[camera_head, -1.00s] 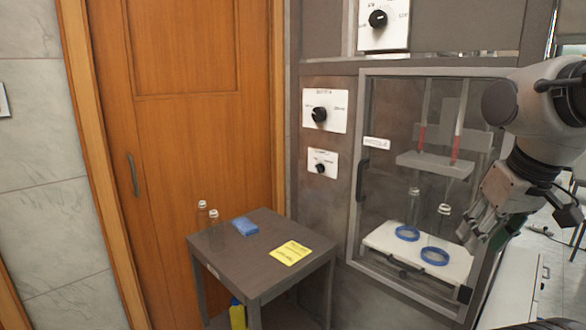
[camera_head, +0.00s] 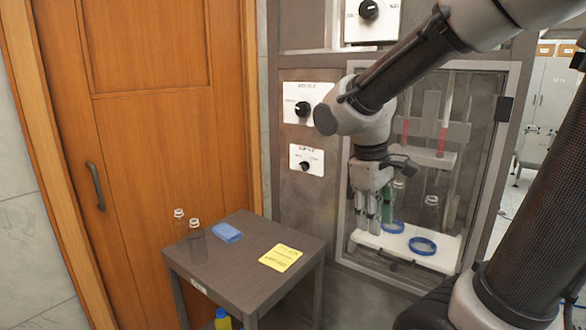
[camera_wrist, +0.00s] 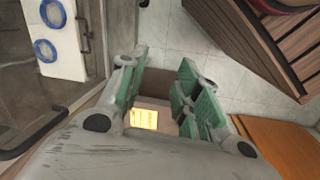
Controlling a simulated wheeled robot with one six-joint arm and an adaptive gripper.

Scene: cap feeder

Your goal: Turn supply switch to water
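Three dial switches on white plates are on the grey cabinet in the head view: an upper one (camera_head: 369,9), a middle one (camera_head: 302,109) and a smaller lower one (camera_head: 305,165). Their lettering is too blurred to tell which is the supply switch or where each setting lies. My gripper (camera_head: 374,213) hangs pointing down in front of the glass door, right of and below the lower dial and apart from it. In the wrist view its green-padded fingers (camera_wrist: 160,80) are spread apart with nothing between them.
The glass-fronted chamber (camera_head: 470,150) holds blue rings (camera_head: 422,246) and bottles. A wooden door (camera_head: 170,150) stands at left.

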